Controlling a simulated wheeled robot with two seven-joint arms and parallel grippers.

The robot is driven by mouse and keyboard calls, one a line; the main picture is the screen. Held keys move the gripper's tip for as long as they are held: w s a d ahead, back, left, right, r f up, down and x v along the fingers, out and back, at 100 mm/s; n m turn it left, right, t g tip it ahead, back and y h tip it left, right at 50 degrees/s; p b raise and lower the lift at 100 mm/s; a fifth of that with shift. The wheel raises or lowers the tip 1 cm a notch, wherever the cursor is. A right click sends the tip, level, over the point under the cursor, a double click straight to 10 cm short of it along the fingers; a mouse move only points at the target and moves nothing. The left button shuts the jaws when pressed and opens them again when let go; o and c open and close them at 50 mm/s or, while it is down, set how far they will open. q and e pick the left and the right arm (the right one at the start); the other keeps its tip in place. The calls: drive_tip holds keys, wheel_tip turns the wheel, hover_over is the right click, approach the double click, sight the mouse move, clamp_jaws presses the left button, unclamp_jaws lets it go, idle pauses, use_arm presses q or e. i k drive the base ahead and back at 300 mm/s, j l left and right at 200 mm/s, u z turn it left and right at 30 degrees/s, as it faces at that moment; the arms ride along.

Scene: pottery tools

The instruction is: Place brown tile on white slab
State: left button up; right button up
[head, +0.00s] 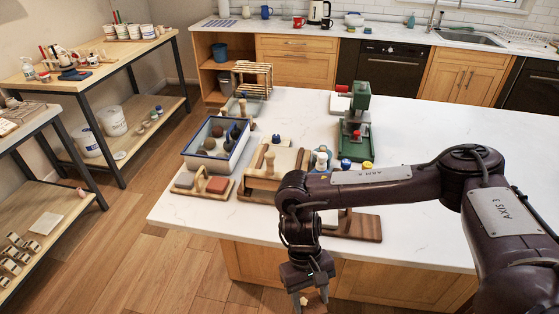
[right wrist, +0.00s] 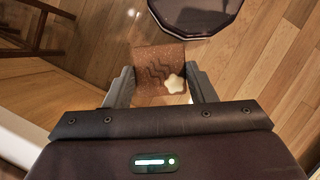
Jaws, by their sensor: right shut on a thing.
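My right gripper (head: 312,297) hangs low in front of the island counter, beyond its near edge. In the right wrist view my right gripper (right wrist: 161,88) is shut on a brown tile (right wrist: 150,62), which has dark wavy lines and sits between the two fingers. A cream star-shaped piece (right wrist: 175,84) shows at the tile's lower right. In the head view the tile is mostly hidden by the gripper. A pale slab (head: 46,223) lies on the lower left shelf. Another white flat piece (head: 328,217) on the counter is partly hidden by my right arm; I cannot tell which is the white slab.
The white counter (head: 430,130) holds a blue-rimmed tray (head: 205,163) of tools, a wooden holder with a reddish tile (head: 218,184), a green press (head: 358,135) and a dark wooden board (head: 362,226). The counter's right part is mostly clear. Shelving (head: 125,70) stands left.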

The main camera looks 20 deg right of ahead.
sight(347, 102)
drive_tip(key=i+j+u, duration=0.25)
drive_tip(key=u, duration=0.15)
drive_tip(key=i+j+u, duration=0.2)
drive_tip(key=u, duration=0.2)
drive_tip(key=i+u, duration=0.8)
drive_tip(key=i+j+z, duration=0.1)
drive_tip(key=i+z, duration=0.25)
drive_tip(key=i, duration=0.2)
drive_tip(key=i+j+z, duration=0.35)
drive_tip(key=i, duration=0.25)
drive_tip(key=i+l+z, duration=0.55)
drive_tip(key=i+z, duration=1.25)
drive_tip(key=i+j+z, duration=0.2)
drive_tip(key=i, duration=1.65)
drive_tip(key=i+l+z, duration=0.1)
drive_tip(key=i+z, duration=0.4)
drive_tip(key=i+j+z, duration=0.15)
drive_tip(key=i+z, duration=0.35)
drive_tip(key=i, duration=0.15)
drive_tip(key=i+j+z, duration=0.35)
drive_tip(key=i+z, duration=0.15)
drive_tip(key=i+l+z, duration=0.2)
drive_tip(key=z, duration=0.3)
drive_tip(key=i+z, duration=0.3)
drive_tip(key=z, duration=0.15)
drive_tip(key=i+z, duration=0.25)
drive_tip(key=z, duration=0.25)
drive_tip(key=i+z, duration=0.25)
drive_tip(key=z, duration=0.25)
